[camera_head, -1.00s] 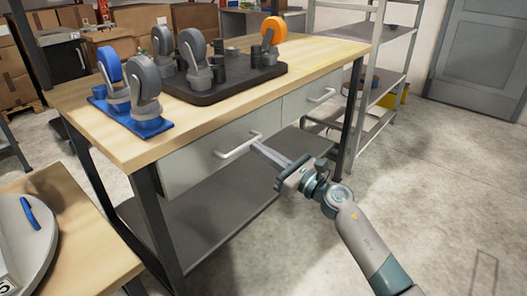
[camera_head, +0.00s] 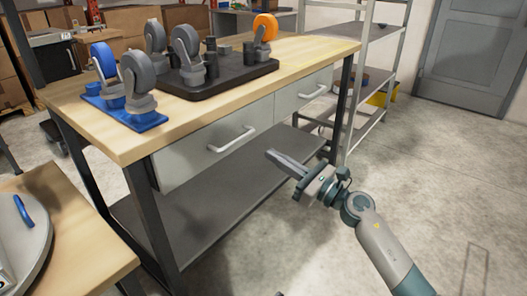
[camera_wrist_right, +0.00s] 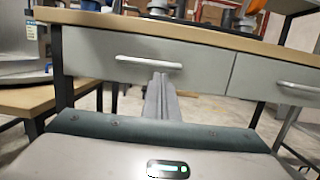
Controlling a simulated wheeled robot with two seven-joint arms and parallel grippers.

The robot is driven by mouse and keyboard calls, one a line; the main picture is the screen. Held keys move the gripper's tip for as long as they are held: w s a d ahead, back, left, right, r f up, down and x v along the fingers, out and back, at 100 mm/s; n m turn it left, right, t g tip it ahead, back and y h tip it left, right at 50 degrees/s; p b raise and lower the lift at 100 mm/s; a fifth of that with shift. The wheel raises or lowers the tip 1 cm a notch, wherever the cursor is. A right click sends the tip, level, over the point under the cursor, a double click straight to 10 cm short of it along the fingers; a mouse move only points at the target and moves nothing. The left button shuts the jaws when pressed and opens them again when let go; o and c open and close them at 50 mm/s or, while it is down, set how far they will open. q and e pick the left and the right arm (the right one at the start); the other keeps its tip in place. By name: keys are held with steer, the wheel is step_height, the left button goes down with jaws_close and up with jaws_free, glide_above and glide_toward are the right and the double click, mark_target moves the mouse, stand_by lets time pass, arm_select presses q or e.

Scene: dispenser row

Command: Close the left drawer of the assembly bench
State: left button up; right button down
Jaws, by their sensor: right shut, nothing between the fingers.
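The left drawer (camera_head: 190,158) of the assembly bench (camera_head: 110,137) has a grey front and a white bar handle (camera_head: 232,140). Its front looks about flush with the right drawer (camera_head: 290,100), with no clear gap showing. The left drawer also shows in the wrist view (camera_wrist_right: 95,62), with its handle (camera_wrist_right: 148,62) just above the fingertips. My right gripper (camera_head: 271,154) is shut and empty, in front of the bench and apart from the handle, to its right in the head view. It also shows in the wrist view (camera_wrist_right: 160,77). My left gripper is not in view.
A black board (camera_head: 222,83) and a blue base (camera_head: 128,114) with caster wheels stand on the bench top. A lower shelf (camera_head: 200,215) lies under the drawers. Another table (camera_head: 85,225) is at the lower left. A metal rack (camera_head: 375,75) stands behind right. The floor at right is clear.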

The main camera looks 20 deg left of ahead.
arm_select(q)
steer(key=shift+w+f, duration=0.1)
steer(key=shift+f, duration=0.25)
arm_select(e)
steer(key=v, duration=0.6)
steer(key=shift+d, duration=0.3)
steer(key=shift+s+f, duration=0.1)
steer(key=shift+f, duration=0.05)
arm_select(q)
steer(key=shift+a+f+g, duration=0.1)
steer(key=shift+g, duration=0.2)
